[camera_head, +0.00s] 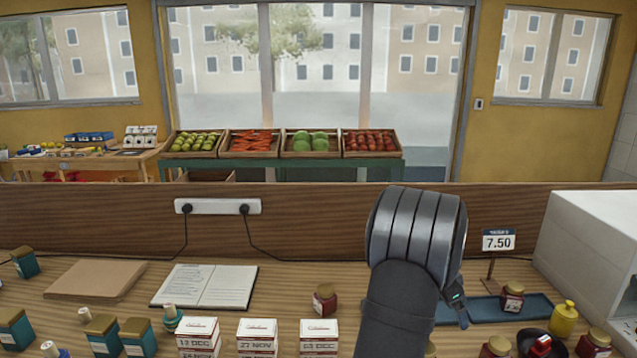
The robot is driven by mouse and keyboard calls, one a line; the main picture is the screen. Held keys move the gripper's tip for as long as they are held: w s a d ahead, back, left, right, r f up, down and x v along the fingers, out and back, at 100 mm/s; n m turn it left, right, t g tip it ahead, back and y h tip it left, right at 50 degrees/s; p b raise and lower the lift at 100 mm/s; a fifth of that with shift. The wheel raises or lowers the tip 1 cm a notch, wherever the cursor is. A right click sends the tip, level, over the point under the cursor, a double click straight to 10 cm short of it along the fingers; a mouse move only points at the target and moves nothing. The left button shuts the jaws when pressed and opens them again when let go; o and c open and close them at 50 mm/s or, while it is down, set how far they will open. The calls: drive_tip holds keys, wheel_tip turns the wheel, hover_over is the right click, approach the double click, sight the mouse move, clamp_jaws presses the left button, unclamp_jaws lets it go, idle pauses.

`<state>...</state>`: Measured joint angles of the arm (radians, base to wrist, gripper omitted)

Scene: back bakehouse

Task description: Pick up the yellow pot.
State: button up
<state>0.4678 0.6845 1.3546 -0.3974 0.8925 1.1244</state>
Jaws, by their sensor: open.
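A small yellow pot (563,321) with a rounded body and a narrow top stands upright on the wooden counter at the right, just in front of the blue tray. My gripper (460,309) shows only in part, as a dark piece with a small green light at the right of my wrist. Most of it is hidden behind my arm. It is open, to the left of the yellow pot and apart from it. I cannot see anything between its fingers.
Red jars with gold lids stand around the pot, one (512,298) on the blue tray (483,309). A dark and red object (535,343) is close by. A white box (597,262) stands right. Date-marked cartons (257,338) and a notebook (205,286) are left.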

drive_tip(key=shift+c, duration=0.4)
drive_tip(key=c, duration=0.4)
drive_tip(key=m, duration=0.2)
approach(565, 310)
drive_tip(key=shift+g, duration=0.3)
drive_tip(key=x, duration=0.6)
drive_tip(key=shift+w+d+f, duration=0.1)
drive_tip(key=shift+d+f, duration=0.05)
drive_tip(key=shift+d, duration=0.25)
drive_tip(key=shift+a+x, duration=0.2)
drive_tip(key=shift+x, duration=2.5)
